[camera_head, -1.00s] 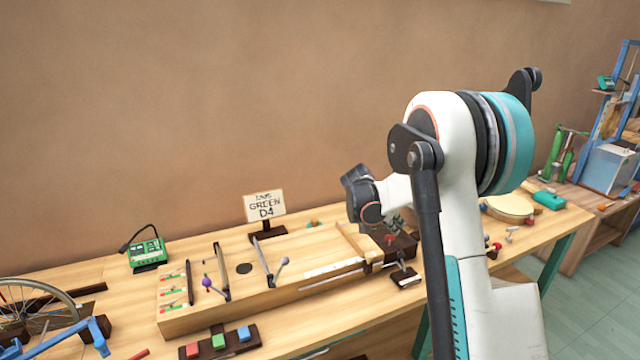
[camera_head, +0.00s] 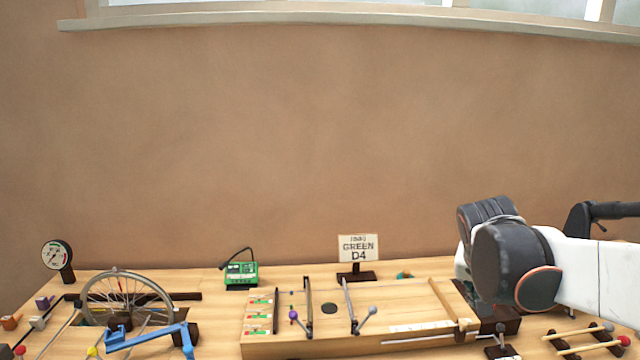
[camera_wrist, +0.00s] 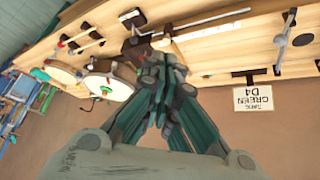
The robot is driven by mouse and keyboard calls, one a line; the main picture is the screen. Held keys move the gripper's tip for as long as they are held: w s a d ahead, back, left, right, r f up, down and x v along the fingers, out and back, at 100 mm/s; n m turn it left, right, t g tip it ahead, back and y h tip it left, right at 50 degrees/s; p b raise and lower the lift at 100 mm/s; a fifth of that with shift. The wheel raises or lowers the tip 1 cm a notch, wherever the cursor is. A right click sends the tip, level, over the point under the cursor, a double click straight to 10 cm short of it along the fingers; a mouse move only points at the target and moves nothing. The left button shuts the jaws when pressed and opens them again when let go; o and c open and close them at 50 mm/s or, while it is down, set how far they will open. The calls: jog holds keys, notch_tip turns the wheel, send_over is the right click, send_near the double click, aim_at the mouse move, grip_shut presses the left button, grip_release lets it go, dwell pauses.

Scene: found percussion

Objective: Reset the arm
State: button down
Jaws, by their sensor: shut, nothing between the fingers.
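My arm reaches in from the right in the head view, its dark wrist joint above the right part of the workbench; my gripper is hidden there. In the wrist view my gripper (camera_wrist: 170,75) points at the bench, its dark teal fingers closed together with nothing between them. The wooden string box (camera_head: 400,305) lies on the bench, to the left of my arm. The sign reading GREEN D4 (camera_head: 358,248) stands behind it and also shows in the wrist view (camera_wrist: 254,98).
A green electronic box (camera_head: 241,273), a spoked wheel (camera_head: 125,298) with a blue clamp (camera_head: 150,337) and a round dial (camera_head: 57,256) stand on the left. Mallets (camera_head: 590,345) lie at the right. Round drums (camera_wrist: 108,86) show in the wrist view. The wall above is bare.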

jog(key=s+a+f+n+t+y, duration=0.1)
jog(key=s+a+n+y, duration=0.1)
jog(key=s+a, duration=0.4)
jog(key=s+a+f+n+t+y, duration=0.1)
jog(key=s+a+n, duration=0.3)
jog(key=s, duration=0.8)
jog(key=shift+a+n+t+y, duration=0.3)
jog(key=shift+a+n+y, duration=0.1)
jog(key=shift+a, duration=0.6)
